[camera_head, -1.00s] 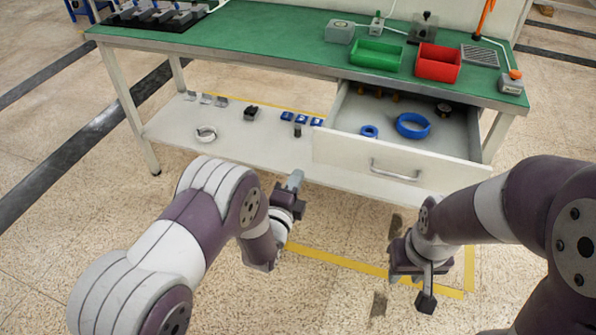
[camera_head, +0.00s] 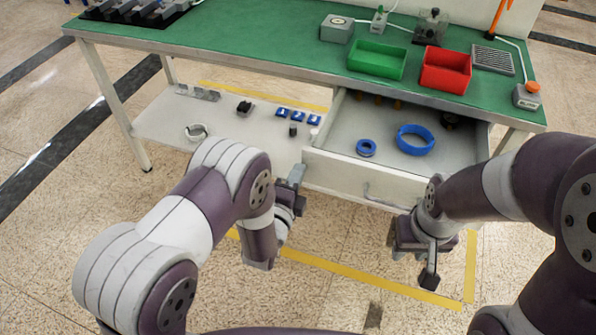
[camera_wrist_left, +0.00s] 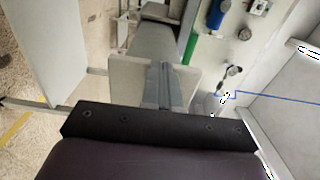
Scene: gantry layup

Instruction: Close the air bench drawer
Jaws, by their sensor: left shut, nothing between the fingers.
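The air bench drawer (camera_head: 362,182) stands pulled out under the right part of the green-topped bench. Its white front carries a bar handle, partly hidden behind my right arm. Inside lie a large blue ring (camera_head: 415,140), a small blue ring (camera_head: 366,148) and a few small brass-coloured parts at the back. My left gripper (camera_head: 296,176) is shut and empty, its tip overlapping the lower left corner of the drawer front in the head view; I cannot tell whether they touch. Its shut fingers show in the left wrist view (camera_wrist_left: 165,85). My right gripper (camera_head: 430,277) hangs below the drawer front, right of the handle.
On the bench top (camera_head: 250,45) stand a green bin (camera_head: 376,60), a red bin (camera_head: 446,71) and small devices. Open floor lies in front, with yellow tape.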

